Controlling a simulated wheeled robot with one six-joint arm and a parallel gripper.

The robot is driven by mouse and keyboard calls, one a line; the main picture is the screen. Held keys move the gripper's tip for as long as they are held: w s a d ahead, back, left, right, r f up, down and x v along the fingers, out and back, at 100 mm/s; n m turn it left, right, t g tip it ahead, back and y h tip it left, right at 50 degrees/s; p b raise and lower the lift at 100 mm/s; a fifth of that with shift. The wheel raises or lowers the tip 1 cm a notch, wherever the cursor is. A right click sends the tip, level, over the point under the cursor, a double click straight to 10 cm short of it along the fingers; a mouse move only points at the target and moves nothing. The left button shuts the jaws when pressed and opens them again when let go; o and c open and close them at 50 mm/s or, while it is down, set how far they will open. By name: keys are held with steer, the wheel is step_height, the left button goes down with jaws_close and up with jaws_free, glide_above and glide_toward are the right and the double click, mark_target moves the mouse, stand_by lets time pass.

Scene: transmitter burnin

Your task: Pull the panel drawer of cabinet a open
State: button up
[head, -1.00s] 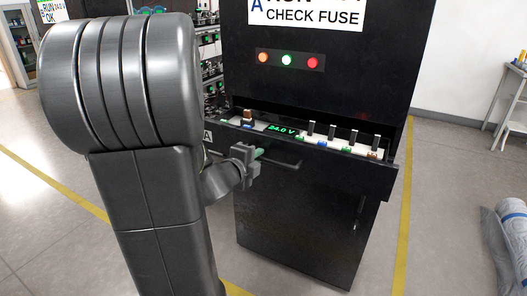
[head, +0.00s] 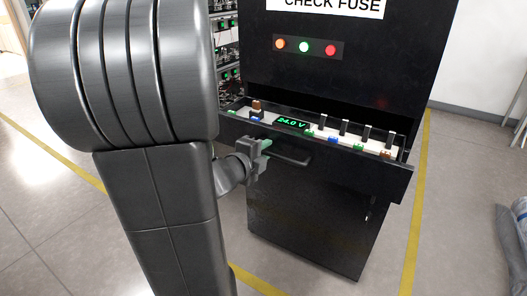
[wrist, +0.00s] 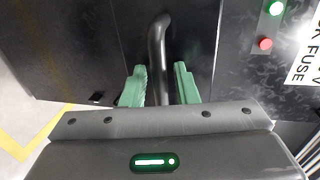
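Cabinet a (head: 310,215) is a tall black cabinet in the head view. Its panel drawer (head: 345,166) stands partly out from the front. A green 24.0 V display (head: 294,122) and a row of small fuse-like parts show in its top. The dark bar handle (head: 290,157) is on the drawer front; in the wrist view the handle (wrist: 157,50) runs between my two green fingers. My gripper (head: 264,144) is at the handle's left part, and it also shows in the wrist view (wrist: 160,85).
Orange, green and red lamps (head: 304,47) sit above the drawer, under a CHECK FUSE sign (head: 330,5). A rack (head: 228,70) stands behind at left. Yellow floor lines (head: 415,190) run beside the cabinet. A grey roll (head: 510,240) lies at far right.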

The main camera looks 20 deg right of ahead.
steer(key=shift+r, duration=0.1)
steer(key=p+v, duration=0.2)
steer(key=v, duration=1.1)
steer(key=shift+s+a, duration=0.25)
steer(key=shift+a, duration=0.1)
steer(key=b+x, duration=0.2)
steer(key=x, duration=1.2)
